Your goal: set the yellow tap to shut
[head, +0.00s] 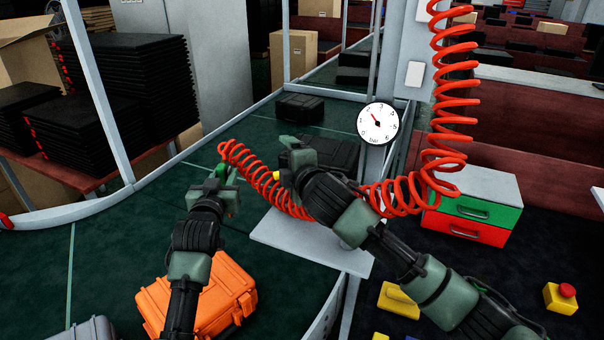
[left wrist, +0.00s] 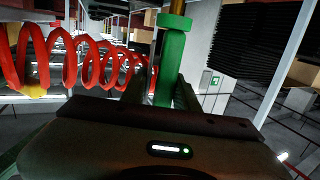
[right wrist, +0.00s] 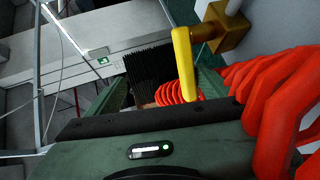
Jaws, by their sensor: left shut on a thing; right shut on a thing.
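The yellow tap (right wrist: 184,65) shows in the right wrist view as a bent yellow lever on a brass body (right wrist: 228,28). My right gripper (head: 284,178) is shut on the lever, which runs down between its fingers. In the head view only a bit of yellow (head: 277,174) shows beside that gripper; the brass body is hidden there. My left gripper (head: 224,182) is shut on a bright green piece (left wrist: 168,60), with brass above it in the left wrist view. A red coiled hose (head: 262,178) runs between the two grippers. I cannot tell how the lever stands to its pipe.
A round gauge (head: 378,123) on the post has its needle pointing upper left. A pale plate (head: 290,238) lies below my grippers. An orange case (head: 215,298) and black cases (head: 300,107) are on the dark green belt. A drawer unit (head: 478,207) stands right.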

